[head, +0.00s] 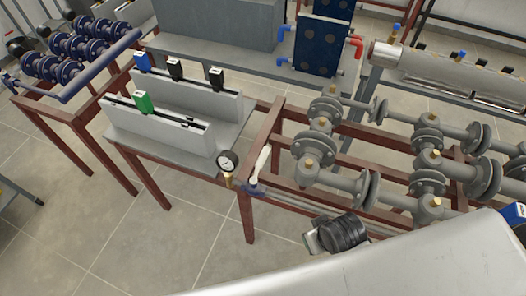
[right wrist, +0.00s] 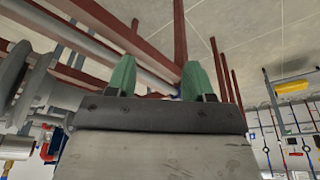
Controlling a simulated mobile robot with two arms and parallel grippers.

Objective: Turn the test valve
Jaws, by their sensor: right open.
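In the head view a small valve with a white upright lever (head: 262,160) and a blue part (head: 254,189) at its foot sits at the front of the red frame. A round pressure gauge (head: 228,162) stands just left of it. My right gripper (right wrist: 158,76) shows in the right wrist view with its two green fingers apart and nothing between them. A small blue spot shows beyond the fingers; I cannot tell whether it is the valve. In the head view the fingers cannot be made out; a grey block with a dark ribbed part shows right of and below the valve. My left gripper is not in view.
Grey flanged pipes (head: 430,160) fill the red frame to the right of the valve. A bench with white rails and coloured blocks (head: 143,101) stands at left. Red frame bars (right wrist: 85,62) cross the right wrist view. Tiled floor (head: 130,240) is clear at front left.

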